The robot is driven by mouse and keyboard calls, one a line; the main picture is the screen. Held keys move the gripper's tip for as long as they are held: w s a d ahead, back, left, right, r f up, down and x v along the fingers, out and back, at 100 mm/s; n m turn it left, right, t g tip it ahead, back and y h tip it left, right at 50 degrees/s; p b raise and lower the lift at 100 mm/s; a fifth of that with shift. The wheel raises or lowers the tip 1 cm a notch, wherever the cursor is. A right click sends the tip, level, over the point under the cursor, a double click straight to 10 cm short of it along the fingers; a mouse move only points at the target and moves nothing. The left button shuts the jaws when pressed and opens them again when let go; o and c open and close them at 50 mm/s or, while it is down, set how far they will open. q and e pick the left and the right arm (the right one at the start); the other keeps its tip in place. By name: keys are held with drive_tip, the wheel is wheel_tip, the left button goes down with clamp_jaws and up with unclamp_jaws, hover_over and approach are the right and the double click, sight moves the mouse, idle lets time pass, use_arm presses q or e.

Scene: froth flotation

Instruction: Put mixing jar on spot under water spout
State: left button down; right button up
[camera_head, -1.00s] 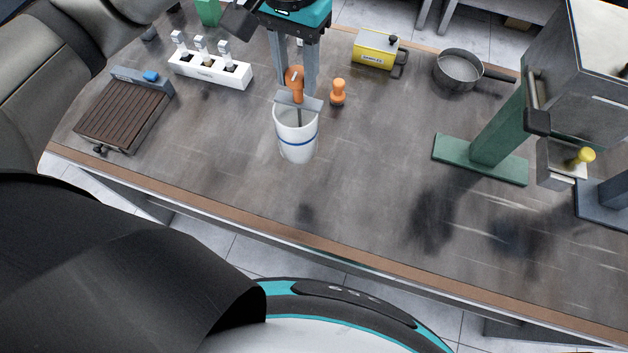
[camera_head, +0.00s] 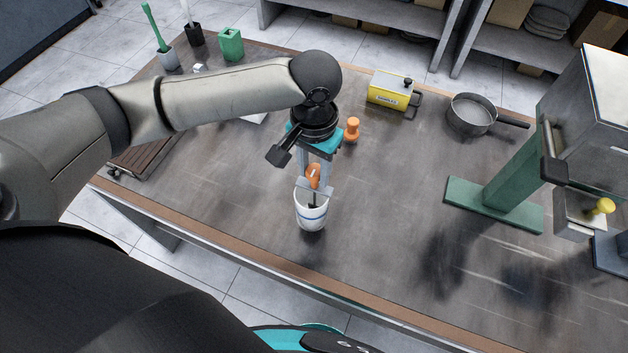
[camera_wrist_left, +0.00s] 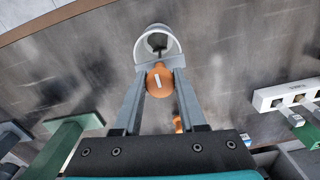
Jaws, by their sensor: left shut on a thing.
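The mixing jar (camera_head: 312,216) is a white, open-topped cup with a blue band, a grey bracket at its rim and an orange handle (camera_head: 313,172) above. My left gripper (camera_head: 315,181) is directly over it, its two grey fingers shut on the orange handle. The jar hangs upright or nearly so over the front middle of the table; its height above the top is hard to judge. In the left wrist view the jar (camera_wrist_left: 147,48) shows beyond the fingertips, with the orange handle between them. I cannot pick out the water spout. My right gripper is not in view.
The table (camera_head: 400,215) is clear around the jar. Behind stand a small orange-topped object (camera_head: 352,130), a yellow box (camera_head: 392,91) and a grey pan (camera_head: 471,113). A green stand (camera_head: 494,205) with machinery is at right. A ribbed brown tray (camera_head: 140,155) lies partly behind my left arm.

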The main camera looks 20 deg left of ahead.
sight(314, 187)
use_arm(q)
drive_tip(key=shift+f, duration=2.15)
drive_tip(key=shift+c, duration=2.4)
unclamp_jaws()
